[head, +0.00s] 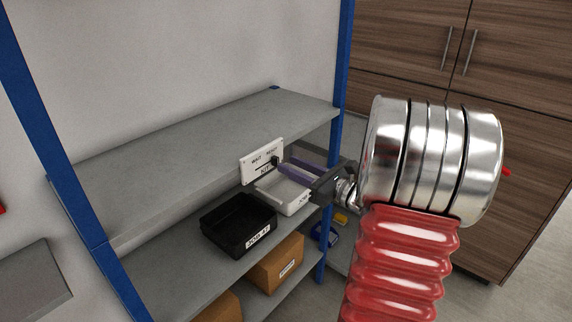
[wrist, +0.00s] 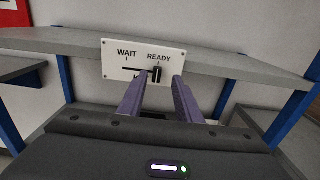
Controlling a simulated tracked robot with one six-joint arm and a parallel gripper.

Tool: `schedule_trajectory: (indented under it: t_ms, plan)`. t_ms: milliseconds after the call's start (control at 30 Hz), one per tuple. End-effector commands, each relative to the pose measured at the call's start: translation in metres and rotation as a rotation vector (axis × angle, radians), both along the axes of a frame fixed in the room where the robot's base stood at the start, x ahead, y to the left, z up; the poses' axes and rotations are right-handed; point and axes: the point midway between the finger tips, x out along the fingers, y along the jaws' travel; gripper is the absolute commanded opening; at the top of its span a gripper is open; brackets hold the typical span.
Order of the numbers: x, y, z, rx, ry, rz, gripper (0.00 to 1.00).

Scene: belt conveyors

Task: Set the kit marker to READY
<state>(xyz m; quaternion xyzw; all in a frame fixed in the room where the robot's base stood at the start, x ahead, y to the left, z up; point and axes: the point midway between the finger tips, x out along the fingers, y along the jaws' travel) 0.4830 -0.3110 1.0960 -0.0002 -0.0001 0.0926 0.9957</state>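The kit marker (head: 257,170) is a white plate with the words WAIT and READY, on the front edge of a grey shelf. It also shows in the wrist view (wrist: 115,65). Its black slider knob (wrist: 156,74) stands at the right end of a dark slot, under READY. My gripper (wrist: 159,84) has two purple fingers, apart, one on each side of the knob. A gap shows between the knob and each finger. In the head view my gripper (head: 285,167) reaches the plate from the right. The lower lettering on the plate is partly hidden.
Below the marker, a black bin (head: 224,241) and a white bin (head: 272,191) stand on the lower shelf. A cardboard box (head: 277,264) is further down. Blue rack posts (head: 337,75) flank the shelves. The upper shelf (head: 170,150) is bare.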

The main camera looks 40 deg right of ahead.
Motion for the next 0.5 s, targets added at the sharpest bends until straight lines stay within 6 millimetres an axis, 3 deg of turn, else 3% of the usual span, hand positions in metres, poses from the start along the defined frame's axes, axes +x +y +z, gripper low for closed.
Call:
schedule_trajectory:
  t_ms: [500]
  plan:
    - [-0.071, -0.014, -0.001, 0.000, 0.000, -0.003, 0.31]
